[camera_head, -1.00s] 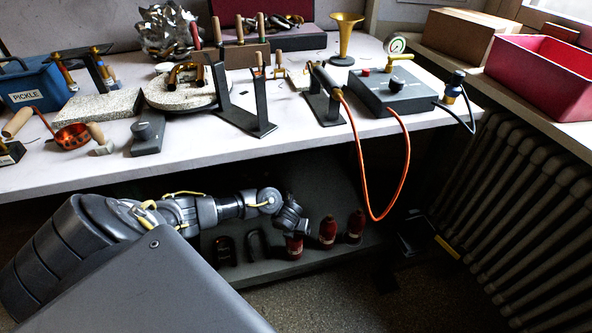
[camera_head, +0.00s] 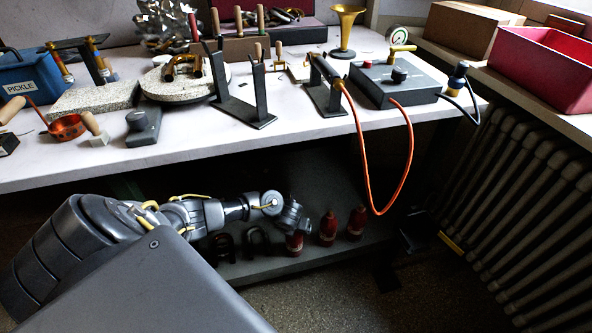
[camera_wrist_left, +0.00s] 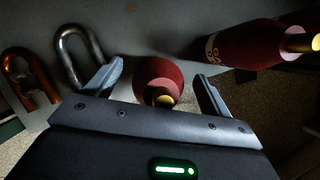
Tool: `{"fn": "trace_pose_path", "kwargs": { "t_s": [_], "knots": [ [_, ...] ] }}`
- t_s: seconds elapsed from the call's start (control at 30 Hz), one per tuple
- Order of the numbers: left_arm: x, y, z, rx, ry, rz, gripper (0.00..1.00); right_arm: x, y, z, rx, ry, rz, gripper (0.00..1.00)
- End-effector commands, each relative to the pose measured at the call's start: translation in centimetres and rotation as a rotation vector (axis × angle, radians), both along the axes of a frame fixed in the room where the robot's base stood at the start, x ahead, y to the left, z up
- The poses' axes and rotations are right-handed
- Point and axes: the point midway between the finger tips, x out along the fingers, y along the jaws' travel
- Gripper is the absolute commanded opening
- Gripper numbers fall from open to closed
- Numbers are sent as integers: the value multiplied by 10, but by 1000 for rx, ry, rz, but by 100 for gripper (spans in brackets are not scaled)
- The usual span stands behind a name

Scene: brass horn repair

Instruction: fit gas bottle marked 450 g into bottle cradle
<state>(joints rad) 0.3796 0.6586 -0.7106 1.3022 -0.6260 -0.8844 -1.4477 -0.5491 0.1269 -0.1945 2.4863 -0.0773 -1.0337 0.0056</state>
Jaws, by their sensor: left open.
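Three red gas bottles stand on the dark lower shelf in the head view: a left one (camera_head: 295,244), a middle one (camera_head: 328,229) and a right one (camera_head: 356,224). My left gripper (camera_head: 296,226) is just above the left bottle. In the left wrist view the gripper (camera_wrist_left: 160,78) is open, with one red bottle (camera_wrist_left: 158,72) between its fingers, seen from its brass-tipped top. I cannot read any weight mark. I cannot identify the bottle cradle for certain. My right gripper is out of view.
The bench top (camera_head: 190,150) overhangs the shelf. An orange hose (camera_head: 366,180) hangs down in front. A forked black stand (camera_head: 243,105) is on the bench. A radiator (camera_head: 530,205) is at right.

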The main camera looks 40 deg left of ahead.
Motion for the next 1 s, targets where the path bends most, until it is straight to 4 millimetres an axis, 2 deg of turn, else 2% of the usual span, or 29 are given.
{"fn": "trace_pose_path", "kwargs": {
  "t_s": [0.07,0.63,1.0],
  "knots": [
    [0,0,0,0,0,0,77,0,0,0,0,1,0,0],
    [0,0,0,0,0,0,2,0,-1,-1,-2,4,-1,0],
    [1,1,2,1,-3,2,0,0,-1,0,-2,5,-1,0]
  ]
}}
